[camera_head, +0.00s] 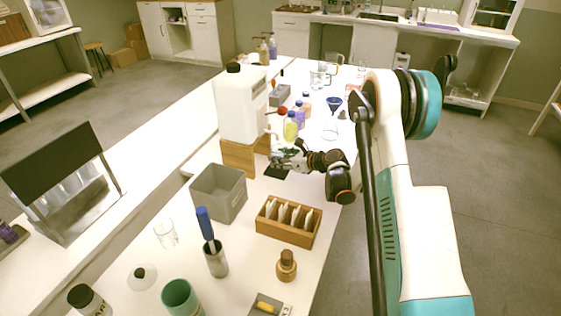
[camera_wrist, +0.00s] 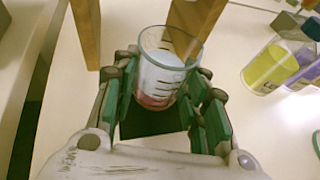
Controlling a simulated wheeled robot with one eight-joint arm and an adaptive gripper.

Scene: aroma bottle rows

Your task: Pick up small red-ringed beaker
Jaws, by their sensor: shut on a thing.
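The small beaker (camera_wrist: 162,75) is clear glass with dark graduation marks and a red or pink band near its base. It shows in the wrist view, upright between the fingers of my gripper (camera_wrist: 164,102), which is shut on it. In the head view my gripper (camera_head: 281,158) is beside the wooden stand under the white jug, above a black mat (camera_head: 276,172). The beaker is too small and covered to make out clearly there. The black mat (camera_wrist: 150,124) also shows below the beaker in the wrist view.
The wooden stand (camera_wrist: 86,30) is close beyond the beaker, with the white jug (camera_head: 240,104) on it. A yellow bottle (camera_wrist: 265,68) and a purple bottle (camera_wrist: 305,75) stand to the right. A grey bin (camera_head: 218,192) and wooden rack (camera_head: 288,221) stand nearer.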

